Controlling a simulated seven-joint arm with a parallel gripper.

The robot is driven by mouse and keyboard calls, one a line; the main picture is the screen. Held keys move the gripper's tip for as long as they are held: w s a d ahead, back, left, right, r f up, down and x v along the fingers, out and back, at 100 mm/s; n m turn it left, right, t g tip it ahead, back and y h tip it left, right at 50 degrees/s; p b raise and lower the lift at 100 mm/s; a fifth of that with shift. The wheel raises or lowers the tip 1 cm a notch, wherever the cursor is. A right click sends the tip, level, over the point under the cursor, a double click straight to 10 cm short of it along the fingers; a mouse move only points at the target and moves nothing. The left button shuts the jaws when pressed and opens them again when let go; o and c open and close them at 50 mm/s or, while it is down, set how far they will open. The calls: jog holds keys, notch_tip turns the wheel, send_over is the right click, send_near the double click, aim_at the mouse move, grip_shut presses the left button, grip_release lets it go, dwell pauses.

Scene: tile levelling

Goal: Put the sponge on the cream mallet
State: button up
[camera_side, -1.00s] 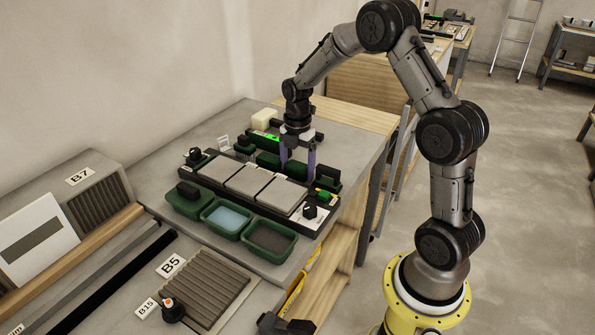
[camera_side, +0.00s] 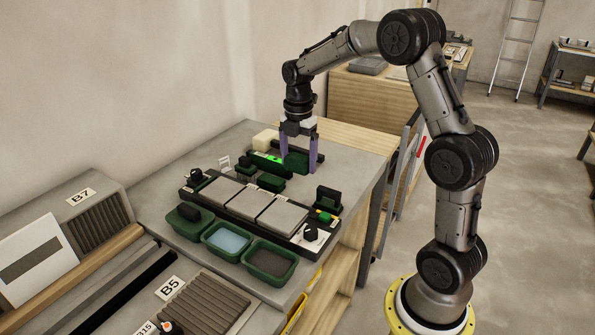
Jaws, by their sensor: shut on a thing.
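My gripper (camera_side: 299,168) points down at the back of the bench, its two purple fingers shut on a dark green block (camera_side: 297,161), which looks like the sponge. The block appears to be just above or at the bench top; the exact gap cannot be told. A cream block (camera_side: 265,139), which looks like the head of the cream mallet, lies behind and to the left of my gripper, apart from the held block. No handle can be made out on it.
A dark tool with a bright green display (camera_side: 266,159) lies close to the left finger. In front are a rack of grey tiles (camera_side: 247,203), a smaller green block (camera_side: 271,182), a dark-handled green tool (camera_side: 327,197) and several green tubs (camera_side: 228,238). Bare bench (camera_side: 352,162) lies to the right.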

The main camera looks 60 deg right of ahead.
jog(key=shift+s+r+n, duration=0.15)
jog(key=shift+r+n, duration=0.15)
jog(key=shift+r, duration=0.1)
jog(key=s+d+r, duration=0.5)
jog(key=d+r, duration=0.2)
jog(key=d, duration=0.3)
jog(key=w+d+f, duration=0.2)
jog(key=w+f, duration=0.1)
jog(key=w+d+f, duration=0.5)
jog(key=w+f, duration=0.1)
jog(key=shift+w+d, duration=0.35)
jog(key=shift+d, duration=0.05)
jog(key=shift+w+d+f, duration=0.15)
jog(key=shift+w+f, duration=0.05)
jog(key=shift+f, duration=0.05)
jog(key=shift+w+d+f, duration=0.1)
jog(key=shift+w+f, duration=0.05)
jog(key=shift+f, duration=1.55)
jog(key=shift+f, duration=0.15)
